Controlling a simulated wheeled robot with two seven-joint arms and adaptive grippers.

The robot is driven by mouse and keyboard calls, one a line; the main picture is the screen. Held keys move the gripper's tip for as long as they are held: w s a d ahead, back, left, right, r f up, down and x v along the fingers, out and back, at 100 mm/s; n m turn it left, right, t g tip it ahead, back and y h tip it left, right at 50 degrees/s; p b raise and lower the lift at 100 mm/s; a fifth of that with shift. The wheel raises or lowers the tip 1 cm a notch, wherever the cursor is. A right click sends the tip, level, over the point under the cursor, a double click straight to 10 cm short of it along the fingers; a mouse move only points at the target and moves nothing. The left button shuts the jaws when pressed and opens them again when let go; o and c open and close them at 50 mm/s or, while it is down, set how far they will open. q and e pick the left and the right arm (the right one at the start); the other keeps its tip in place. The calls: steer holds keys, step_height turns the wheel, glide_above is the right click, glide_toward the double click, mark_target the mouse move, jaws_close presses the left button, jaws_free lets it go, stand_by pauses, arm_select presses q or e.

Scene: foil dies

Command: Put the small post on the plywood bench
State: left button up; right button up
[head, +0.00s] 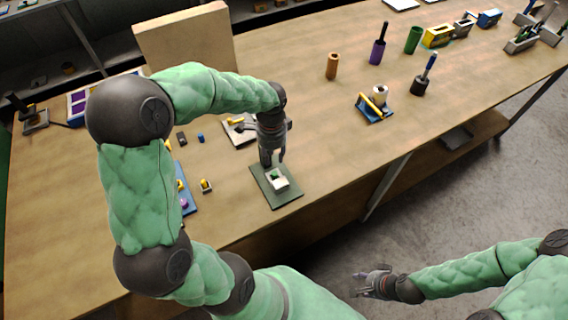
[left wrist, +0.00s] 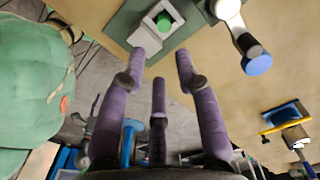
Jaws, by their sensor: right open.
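A dark green mat (head: 262,192) lies near the bench's front edge with a small white square block (head: 279,183) on it. A small green piece (head: 274,174) shows at the block; in the left wrist view the green piece (left wrist: 164,20) is round and sits inside the white frame (left wrist: 146,33). It may be the small post; I cannot tell for sure. My left gripper (head: 273,159) is just above and behind the block, pointing down. In the left wrist view its fingers (left wrist: 158,75) are spread with nothing between them. My right gripper (head: 372,283) is open and empty, off the bench's front.
The plywood bench (head: 320,120) has free room right of the mat. A blue-and-yellow stand (head: 374,109), brown cylinder (head: 332,66) and dark blue-handled tool (head: 424,76) stand to the right. A pale plate (head: 240,134) lies behind the mat. A large board (head: 186,45) stands at the back.

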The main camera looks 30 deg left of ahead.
arm_select(q)
steer(key=b, duration=0.1)
glide_above(274, 172)
steer(key=f, duration=0.5)
steer(key=shift+s+d, duration=0.2)
steer(key=shift+d, duration=0.05)
steer(key=shift+w+f, duration=0.15)
steer(key=shift+f, duration=0.25)
step_height(274, 172, down, 5)
steer(key=shift+a+b, duration=0.15)
steer(key=shift+b, duration=0.8)
jaws_close()
